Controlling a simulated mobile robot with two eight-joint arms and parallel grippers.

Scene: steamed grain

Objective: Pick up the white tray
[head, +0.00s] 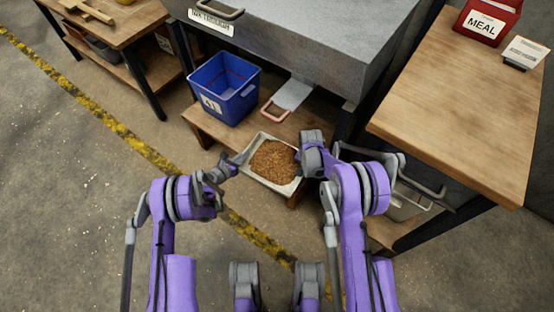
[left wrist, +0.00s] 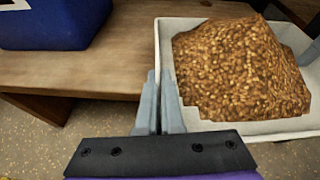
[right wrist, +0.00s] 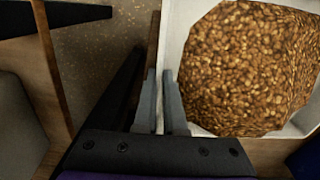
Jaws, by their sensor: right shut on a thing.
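The white tray (head: 262,183) holds a heap of brown grain (head: 274,162) and sits at the front edge of the low wooden shelf. My left gripper (head: 238,160) is at the tray's left side. In the left wrist view, its fingers (left wrist: 160,103) are close together, one on each side of the tray's rim (left wrist: 163,45). My right gripper (head: 300,160) is at the tray's right side. In the right wrist view, its fingers (right wrist: 160,103) are shut on the tray's wall (right wrist: 176,40). Whether the tray's underside touches the shelf is hidden.
A blue bin (head: 223,90) stands on the low shelf (head: 200,122) behind the tray, left of a pink-handled scoop (head: 270,110). A large grey machine (head: 310,40) overhangs the shelf. A wooden table (head: 465,100) with a red meal box (head: 487,22) is at the right. Open floor lies at the left.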

